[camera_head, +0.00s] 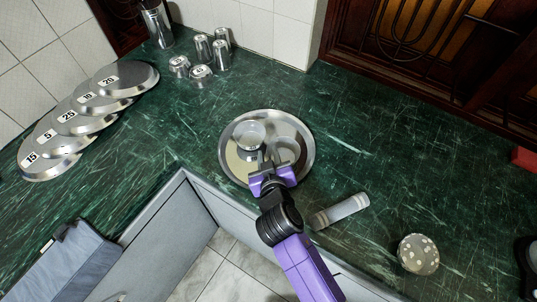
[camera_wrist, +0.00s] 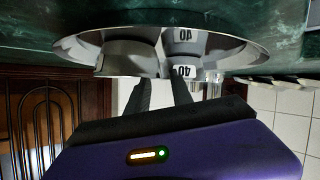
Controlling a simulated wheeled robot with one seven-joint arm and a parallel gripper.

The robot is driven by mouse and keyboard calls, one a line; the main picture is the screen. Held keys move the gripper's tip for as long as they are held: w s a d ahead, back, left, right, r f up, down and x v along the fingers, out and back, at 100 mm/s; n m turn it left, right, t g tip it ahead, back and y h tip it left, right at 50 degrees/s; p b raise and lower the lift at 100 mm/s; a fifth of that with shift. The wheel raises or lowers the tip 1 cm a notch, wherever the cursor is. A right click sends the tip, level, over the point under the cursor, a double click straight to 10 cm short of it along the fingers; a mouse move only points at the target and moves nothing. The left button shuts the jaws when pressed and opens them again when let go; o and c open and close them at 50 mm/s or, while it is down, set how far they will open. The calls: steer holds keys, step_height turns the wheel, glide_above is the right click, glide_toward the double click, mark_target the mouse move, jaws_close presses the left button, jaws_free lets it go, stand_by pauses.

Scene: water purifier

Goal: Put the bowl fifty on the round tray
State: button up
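The round tray (camera_head: 231,165) is a shiny silver disc on the green counter; its rim also shows in the wrist view (camera_wrist: 85,45). A small metal bowl (camera_head: 249,134) stands on its left half. In the wrist view a bowl labelled 40 (camera_wrist: 182,66) stands on the tray, with its reflection. Beside it is a plain grey bowl shape (camera_wrist: 128,62), whose label does not show; it matches a faint round shape on the tray's right half (camera_head: 287,146). My gripper (camera_head: 265,157) is over the tray's near side, fingers apart, nothing visible between them (camera_wrist: 163,85).
Several numbered metal discs (camera_head: 70,124) overlap at the left. Several metal cups (camera_head: 202,50) stand at the back. A clear cylinder (camera_head: 341,211) and a speckled round item (camera_head: 418,254) lie at the right.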

steer(key=b+v, duration=0.1)
steer(key=v, duration=1.1)
steer(key=shift+y, duration=0.4)
steer(key=s+d+f, duration=0.1)
steer(key=s, duration=0.1)
steer(key=s+d, duration=0.1)
steer(key=s, duration=0.1)
steer(key=s+d+f, duration=0.1)
steer(key=d, duration=0.1)
steer(key=shift+s+d+f, duration=0.15)
steer(key=shift+s+f, duration=0.2)
steer(key=shift+s, duration=0.05)
steer(key=s+d+r+m, duration=0.1)
steer(key=s+d+r, duration=0.2)
steer(key=s, duration=0.4)
steer(key=s+d+r+m+t+h, duration=0.1)
steer(key=s+d+r, duration=0.3)
steer(key=s+d, duration=0.2)
steer(key=s+d+r+m, duration=0.2)
steer(key=s+d+r, duration=0.2)
steer(key=s, duration=0.4)
steer(key=shift+s+d+r+t+h, duration=0.2)
steer(key=shift+s+d+t+h, duration=0.05)
steer(key=shift+d+t+h, duration=0.15)
